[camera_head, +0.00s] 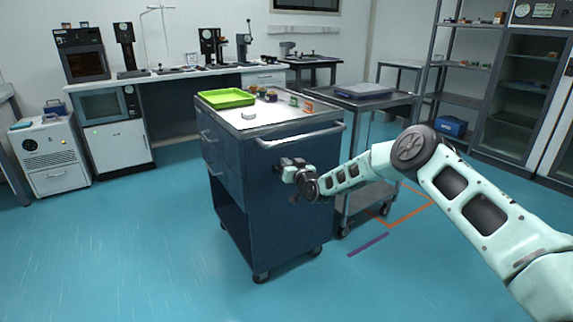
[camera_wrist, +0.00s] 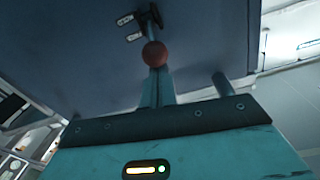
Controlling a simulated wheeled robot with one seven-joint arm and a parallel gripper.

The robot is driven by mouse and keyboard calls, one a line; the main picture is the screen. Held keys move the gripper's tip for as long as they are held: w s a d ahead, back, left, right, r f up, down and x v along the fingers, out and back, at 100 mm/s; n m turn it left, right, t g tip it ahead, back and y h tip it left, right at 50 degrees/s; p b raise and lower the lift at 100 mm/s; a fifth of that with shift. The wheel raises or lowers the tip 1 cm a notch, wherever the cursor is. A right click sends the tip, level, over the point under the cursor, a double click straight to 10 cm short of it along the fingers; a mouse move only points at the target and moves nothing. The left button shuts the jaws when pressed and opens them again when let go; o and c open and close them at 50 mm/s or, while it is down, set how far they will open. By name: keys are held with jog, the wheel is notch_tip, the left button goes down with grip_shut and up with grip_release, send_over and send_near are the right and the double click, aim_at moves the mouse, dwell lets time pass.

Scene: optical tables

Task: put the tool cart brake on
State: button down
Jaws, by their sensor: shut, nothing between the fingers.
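The tool cart (camera_head: 260,185) is a dark blue cabinet on casters with a grey top. In the wrist view its dark blue panel (camera_wrist: 85,60) fills the upper part. A short lever with a dark pivot (camera_wrist: 149,18) and a round red knob (camera_wrist: 154,54) is on that panel, beside two small pale labels (camera_wrist: 129,28). My gripper (camera_head: 286,172) is at the cart's side panel below the push handle. In the wrist view my gripper (camera_wrist: 157,76) is shut and empty, its fingertips just by the red knob; whether they touch it I cannot tell.
A green tray (camera_head: 225,97) and small items lie on the cart top. A grey trolley (camera_head: 372,199) stands close behind at the right. A bench (camera_head: 190,72) with instruments and shelves (camera_head: 455,100) are farther back. The blue floor in front is clear.

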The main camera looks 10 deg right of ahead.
jog(key=shift+f, duration=0.1)
jog(key=shift+s+f+t+b, duration=0.15)
jog(key=shift+t+b, duration=0.15)
jog(key=shift+b, duration=0.6)
